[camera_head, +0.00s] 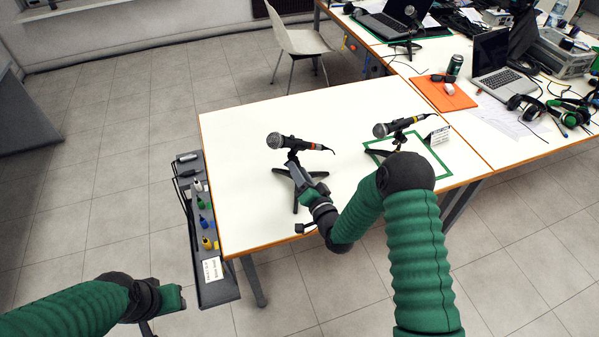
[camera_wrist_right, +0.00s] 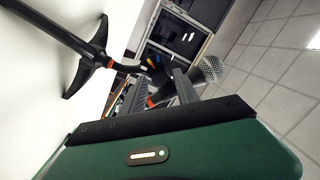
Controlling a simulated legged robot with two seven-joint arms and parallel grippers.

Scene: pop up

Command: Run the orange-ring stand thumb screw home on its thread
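A black microphone (camera_head: 287,142) with an orange-red ring on its handle lies across a black tripod stand (camera_head: 296,196) on the white table. My right gripper (camera_head: 309,186) is at this stand, below the microphone. In the right wrist view, the fingers (camera_wrist_right: 150,88) are apart, with dark stand parts between their tips. The microphone (camera_wrist_right: 207,70) also shows there beyond one finger, and the stand's pole and legs (camera_wrist_right: 93,62) are at the left. I cannot make out the thumb screw. My left gripper (camera_head: 160,312) is at the lower left, away from the table; its fingers are mostly hidden.
A second microphone on a stand (camera_head: 398,126) stands in a green square outline (camera_head: 371,151), with a small label card (camera_head: 440,134). A dark tray (camera_head: 218,284) with coloured items hangs at the table's left edge. Laptops, headphones and an orange mat (camera_head: 434,98) crowd the far right.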

